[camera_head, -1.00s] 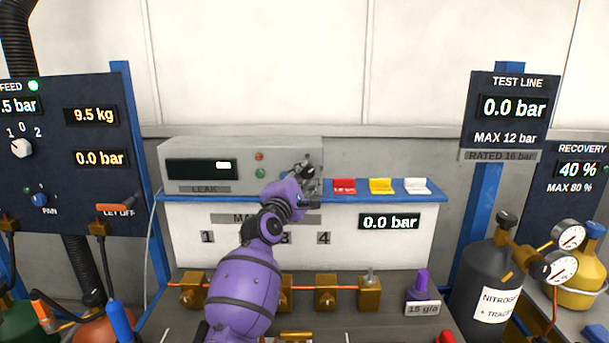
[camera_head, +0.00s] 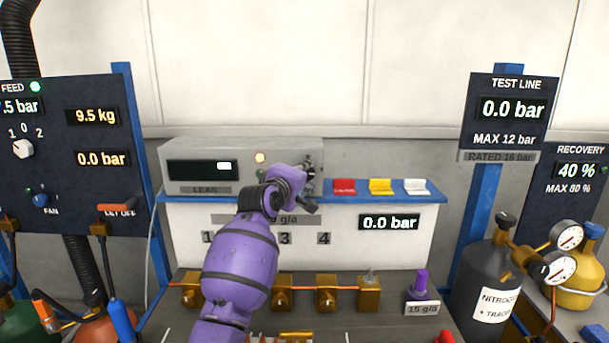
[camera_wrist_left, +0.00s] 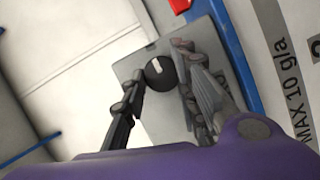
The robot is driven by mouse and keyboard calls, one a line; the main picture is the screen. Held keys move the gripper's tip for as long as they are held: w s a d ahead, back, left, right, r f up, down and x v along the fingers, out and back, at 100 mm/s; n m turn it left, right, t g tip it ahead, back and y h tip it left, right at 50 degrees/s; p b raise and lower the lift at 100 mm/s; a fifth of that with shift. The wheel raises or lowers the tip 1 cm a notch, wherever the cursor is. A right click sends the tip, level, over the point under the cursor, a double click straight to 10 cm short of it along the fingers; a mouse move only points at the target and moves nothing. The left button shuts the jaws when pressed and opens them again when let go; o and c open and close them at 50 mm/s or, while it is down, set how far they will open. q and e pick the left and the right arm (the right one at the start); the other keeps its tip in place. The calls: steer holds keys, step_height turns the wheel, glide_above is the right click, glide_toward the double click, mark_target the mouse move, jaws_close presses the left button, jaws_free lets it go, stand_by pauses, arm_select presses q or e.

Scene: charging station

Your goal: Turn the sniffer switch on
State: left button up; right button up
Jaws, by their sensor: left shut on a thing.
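The sniffer switch appears as a round black knob (camera_wrist_left: 160,73) with a white mark, on a grey plate in the left wrist view. My left gripper (camera_wrist_left: 161,64) has its fingers on both sides of this knob and is shut on it. In the head view, the left gripper (camera_head: 309,178) is at the right end of the grey leak-detector box (camera_head: 215,150). The purple wrist and fingers hide most of the knob there. My right gripper is not in view.
Red (camera_head: 344,186), yellow (camera_head: 381,186) and white (camera_head: 417,186) blocks sit on the blue shelf (camera_head: 432,197), right of the gripper. A dark nitrogen cylinder (camera_head: 484,280) stands further right.

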arm_select(q)
steer(key=shift+r, duration=0.9)
steer(key=o, duration=1)
steer(key=shift+d+f, duration=0.1)
steer(key=shift+f, duration=0.15)
steer(key=shift+f, duration=0.3)
steer(key=shift+s, duration=0.15)
steer(key=v, duration=1.1)
steer(key=shift+s, duration=0.35)
